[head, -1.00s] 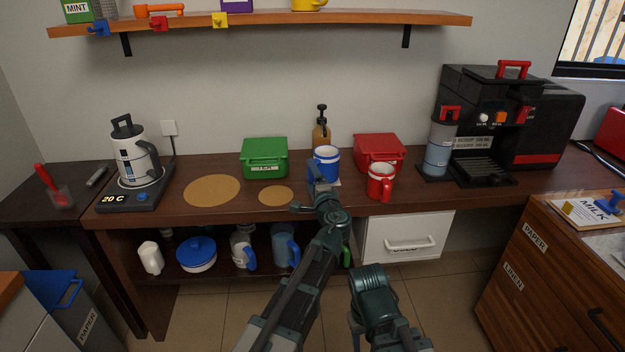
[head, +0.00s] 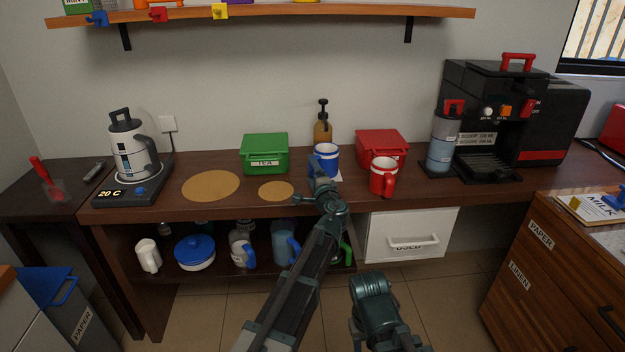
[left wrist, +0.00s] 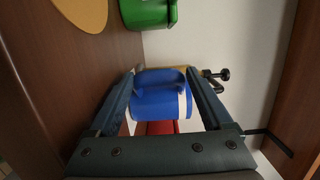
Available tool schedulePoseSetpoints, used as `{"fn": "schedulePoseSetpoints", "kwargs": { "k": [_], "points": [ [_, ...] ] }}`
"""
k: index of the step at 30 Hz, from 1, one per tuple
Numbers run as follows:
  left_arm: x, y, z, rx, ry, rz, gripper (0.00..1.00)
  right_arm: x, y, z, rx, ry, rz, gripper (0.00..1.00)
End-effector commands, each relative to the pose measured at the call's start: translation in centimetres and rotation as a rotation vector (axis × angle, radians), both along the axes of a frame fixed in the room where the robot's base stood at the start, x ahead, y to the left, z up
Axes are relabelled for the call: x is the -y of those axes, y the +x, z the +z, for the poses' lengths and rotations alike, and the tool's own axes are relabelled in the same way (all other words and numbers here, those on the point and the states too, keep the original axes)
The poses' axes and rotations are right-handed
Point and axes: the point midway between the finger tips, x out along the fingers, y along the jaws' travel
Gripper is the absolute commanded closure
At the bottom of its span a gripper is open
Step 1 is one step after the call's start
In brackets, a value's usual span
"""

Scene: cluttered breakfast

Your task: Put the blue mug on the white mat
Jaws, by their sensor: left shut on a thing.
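The blue mug (head: 326,157), with a pale rim, is on or just above the dark counter between the green box and the red mug. My left gripper (head: 316,176) is at its near side, shut on it. In the left wrist view the blue mug (left wrist: 160,95) lies between the two fingers (left wrist: 163,103). A small part of the white mat (head: 338,179) shows beside the mug's base. The rest of the mat is hidden, and I cannot tell whether the mug touches it. My right gripper's fingers do not show; only part of that arm is at the bottom.
A red mug (head: 383,177) stands close on the right, before a red box (head: 381,145). A green box (head: 264,153) and tan round mats (head: 211,186) lie left. A pump bottle (head: 322,130) stands behind. A coffee machine (head: 490,120) is farther right.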

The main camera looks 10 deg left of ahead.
Motion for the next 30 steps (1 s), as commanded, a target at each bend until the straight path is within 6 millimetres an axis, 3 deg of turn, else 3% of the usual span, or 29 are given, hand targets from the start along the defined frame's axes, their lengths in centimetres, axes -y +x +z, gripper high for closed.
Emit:
{"fn": "schedulePoseSetpoints", "kwargs": {
  "k": [11,12,14,25,30],
  "points": [
    [0.0,0.0,-0.4,0.001,0.000,0.000,1.00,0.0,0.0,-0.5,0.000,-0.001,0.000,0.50],
    [0.0,0.0,-0.4,0.000,0.000,0.000,0.13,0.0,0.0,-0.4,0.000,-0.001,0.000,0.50],
    [0.0,0.0,-0.4,0.000,0.000,0.000,0.04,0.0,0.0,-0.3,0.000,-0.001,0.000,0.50],
    [0.0,0.0,0.1,0.000,0.000,0.000,0.04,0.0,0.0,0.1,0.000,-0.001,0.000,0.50],
    [-0.1,-1.5,-0.1,0.000,0.000,0.001,0.04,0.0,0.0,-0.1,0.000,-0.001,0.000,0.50]
  ]
}}
